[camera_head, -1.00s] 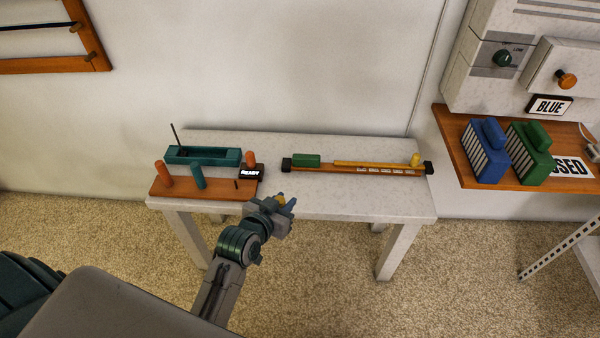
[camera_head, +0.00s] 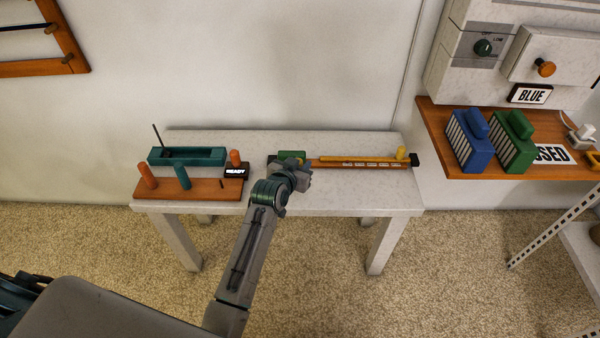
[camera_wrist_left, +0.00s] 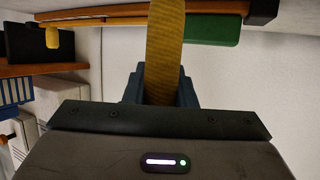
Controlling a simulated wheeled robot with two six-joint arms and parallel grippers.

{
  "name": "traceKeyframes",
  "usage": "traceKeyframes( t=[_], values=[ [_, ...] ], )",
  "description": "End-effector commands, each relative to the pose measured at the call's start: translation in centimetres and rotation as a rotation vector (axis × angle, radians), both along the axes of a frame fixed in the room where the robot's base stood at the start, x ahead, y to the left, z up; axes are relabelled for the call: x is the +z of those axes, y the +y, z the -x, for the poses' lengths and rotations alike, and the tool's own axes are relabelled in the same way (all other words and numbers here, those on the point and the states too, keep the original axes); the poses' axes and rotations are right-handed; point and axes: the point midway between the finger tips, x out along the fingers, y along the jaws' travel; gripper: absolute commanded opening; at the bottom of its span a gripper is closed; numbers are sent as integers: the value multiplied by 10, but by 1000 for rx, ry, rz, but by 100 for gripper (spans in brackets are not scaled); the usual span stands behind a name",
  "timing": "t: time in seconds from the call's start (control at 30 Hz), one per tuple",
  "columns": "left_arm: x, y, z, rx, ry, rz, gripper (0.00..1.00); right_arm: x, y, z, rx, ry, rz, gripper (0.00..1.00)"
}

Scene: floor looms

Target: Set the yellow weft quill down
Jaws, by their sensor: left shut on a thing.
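My left gripper (camera_head: 300,178) is over the white table, at the near left part of a long wooden bar. In the left wrist view its dark blue fingers (camera_wrist_left: 163,88) are shut on the yellow weft quill (camera_wrist_left: 165,45), which has a ribbed, wound surface. The quill is hidden behind the gripper in the head view. The bar (camera_head: 340,166) has black ends, a green block (camera_head: 290,155) at its left, a yellow strip (camera_head: 355,159) along it and a yellow peg (camera_head: 401,153) at its right. I cannot tell whether the quill touches anything. My right gripper is not in view.
On the table's left are a peg board (camera_head: 205,190) with orange and teal pegs, a teal tray (camera_head: 187,157) and a READY sign (camera_head: 235,172). The table's front right (camera_head: 370,197) is clear.

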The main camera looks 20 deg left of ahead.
Motion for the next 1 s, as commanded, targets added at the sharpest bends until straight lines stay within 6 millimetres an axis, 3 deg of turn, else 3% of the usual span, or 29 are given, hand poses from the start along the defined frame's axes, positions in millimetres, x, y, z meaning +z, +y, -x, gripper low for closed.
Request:
traceKeyframes(
  t=[0.2, 0.6, 0.63, 0.73, 1.0],
  values=[
    [-30, 0, 1, 0, 3, 1, 2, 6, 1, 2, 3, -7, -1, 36],
    [-36, 0, 1, 0, 1, 0, 2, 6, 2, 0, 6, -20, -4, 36],
    [-36, 0, 1, 0, 1, 0, 28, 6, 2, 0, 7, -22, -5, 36],
    [-36, 0, 1, 0, 1, 0, 46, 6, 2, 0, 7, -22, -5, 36],
    [-35, 0, 1, 0, 1, 0, 46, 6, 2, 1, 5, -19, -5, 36]
  ],
)
